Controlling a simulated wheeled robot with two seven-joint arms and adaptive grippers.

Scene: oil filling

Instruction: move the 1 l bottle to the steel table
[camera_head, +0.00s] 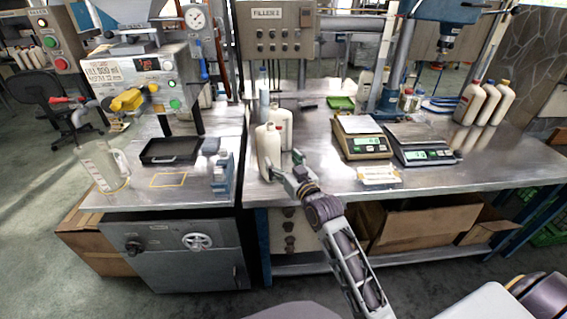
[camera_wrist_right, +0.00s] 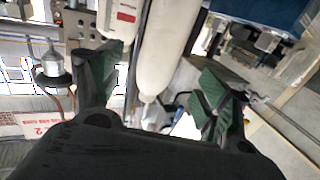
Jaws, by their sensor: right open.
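White bottles stand close together at the left end of the metal table (camera_head: 330,183). Which one is the 1 l bottle I cannot tell. My right gripper (camera_head: 277,172) is open at the front bottle's lower part. In the right wrist view a white bottle (camera_wrist_right: 168,45) lies between the open fingers, and a second bottle with a red label (camera_wrist_right: 122,20) is close to the left finger. Contact is not clear. My left gripper is not in view.
Two scales (camera_head: 362,145) stand mid-table. Several white bottles (camera_head: 482,103) stand at the back right. On the left bench are a filling machine (camera_head: 120,75), a black tray (camera_head: 170,151) and a clear jug (camera_head: 104,168). The table front between gripper and scales is clear.

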